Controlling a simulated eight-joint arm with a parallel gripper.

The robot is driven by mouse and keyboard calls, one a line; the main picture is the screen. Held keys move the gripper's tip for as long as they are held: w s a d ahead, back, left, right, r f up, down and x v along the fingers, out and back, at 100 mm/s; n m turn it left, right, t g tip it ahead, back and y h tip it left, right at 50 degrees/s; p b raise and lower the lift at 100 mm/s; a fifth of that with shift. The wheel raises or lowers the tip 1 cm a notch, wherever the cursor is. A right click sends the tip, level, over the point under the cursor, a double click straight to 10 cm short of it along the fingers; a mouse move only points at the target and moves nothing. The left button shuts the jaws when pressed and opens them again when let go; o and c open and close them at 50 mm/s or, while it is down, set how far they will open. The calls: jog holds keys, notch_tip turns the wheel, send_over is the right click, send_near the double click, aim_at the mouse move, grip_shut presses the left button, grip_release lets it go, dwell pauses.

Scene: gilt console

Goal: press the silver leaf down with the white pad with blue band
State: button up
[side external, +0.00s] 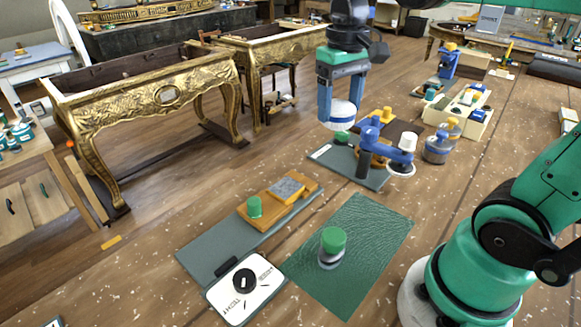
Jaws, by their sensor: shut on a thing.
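My gripper (340,105) points down and is shut on the white pad with blue band (337,119), a round pad held between its blue fingers. It hangs in the air, farther back and to the right of the silver leaf. The silver leaf is a grey, wrinkled square (287,188) on an orange-brown block (262,215). The pad and the leaf are well apart. From this one view I cannot tell the pad's exact height.
A green-topped jar (332,246) stands on a green mat (362,230). A white card with a black dial (245,285) lies in front. Gilt console tables (150,110) stand behind.

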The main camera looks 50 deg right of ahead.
jog(key=w+a+f, duration=0.6)
jog(key=w+f, duration=0.1)
jog(key=shift+w+a+f, duration=0.25)
jog(key=shift+f, duration=0.15)
dwell(0.6)
